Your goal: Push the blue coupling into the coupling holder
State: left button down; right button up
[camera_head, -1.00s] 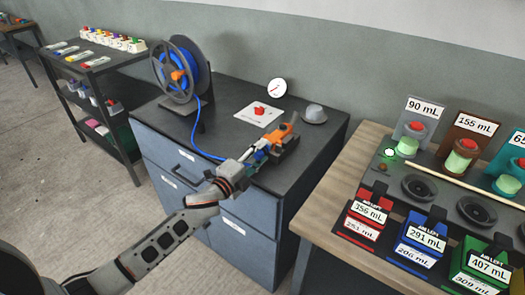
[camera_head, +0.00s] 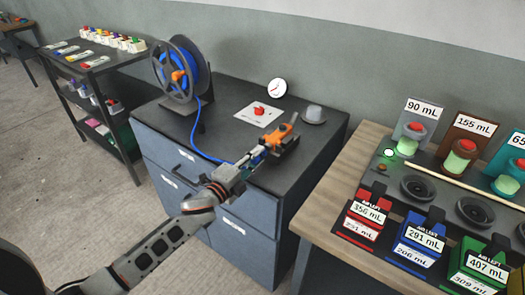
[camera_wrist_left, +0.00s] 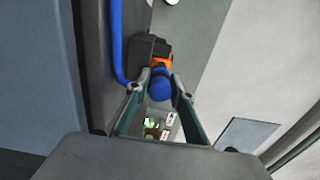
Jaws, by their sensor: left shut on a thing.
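The blue coupling (camera_wrist_left: 160,85) sits between the fingertips of my left gripper (camera_wrist_left: 158,94) in the left wrist view. That gripper is shut on it. In the head view my left gripper (camera_head: 253,157) is over the front right of the grey cabinet. The coupling holder (camera_head: 283,136), orange and dark, stands just beyond the fingertips. In the wrist view the holder (camera_wrist_left: 152,50) is directly in front of the coupling; I cannot tell how deep the coupling sits in it. My right gripper is not in view.
A blue hose (camera_head: 194,135) runs from the reel (camera_head: 178,75) across the cabinet top (camera_head: 225,97). A wooden bench (camera_head: 335,200) with coloured containers stands right.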

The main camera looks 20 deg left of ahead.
aim_at(252, 161)
pick_arm(q)
jog(key=shift+p+v, duration=0.5)
jog(key=shift+v, duration=1.5)
